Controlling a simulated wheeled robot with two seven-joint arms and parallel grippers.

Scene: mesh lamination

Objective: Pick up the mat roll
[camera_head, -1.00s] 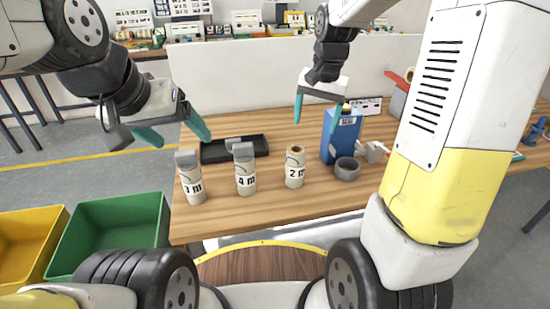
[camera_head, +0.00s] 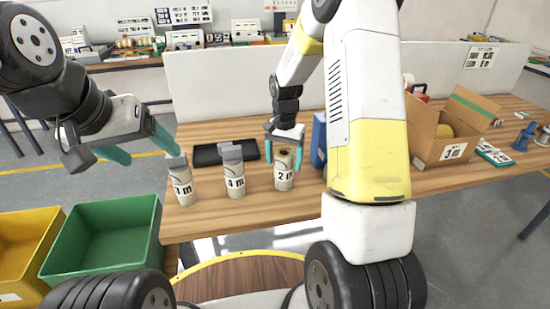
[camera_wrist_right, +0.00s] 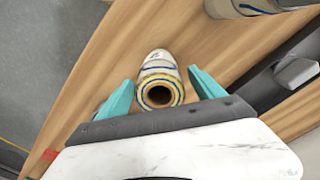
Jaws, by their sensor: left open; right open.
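Three upright mat rolls stand in a row on the wooden table: the "3 m" roll (camera_head: 183,187) at left, the "4 m" roll (camera_head: 235,179) in the middle and the "2 m" roll (camera_head: 284,177) at right. My right gripper (camera_head: 283,157) is open above the "2 m" roll. In the right wrist view the hollow end of this roll (camera_wrist_right: 158,88) shows between the open teal fingers (camera_wrist_right: 160,92), with a gap on both sides. My left gripper (camera_head: 143,150) is open and empty, up and left of the "3 m" roll.
A black tray (camera_head: 207,156) lies behind the rolls. A blue box (camera_head: 319,141) stands right of the "2 m" roll, partly behind my right arm. An open cardboard box (camera_head: 424,152) stands further right. Green (camera_head: 105,235) and yellow bins (camera_head: 22,250) are at the lower left.

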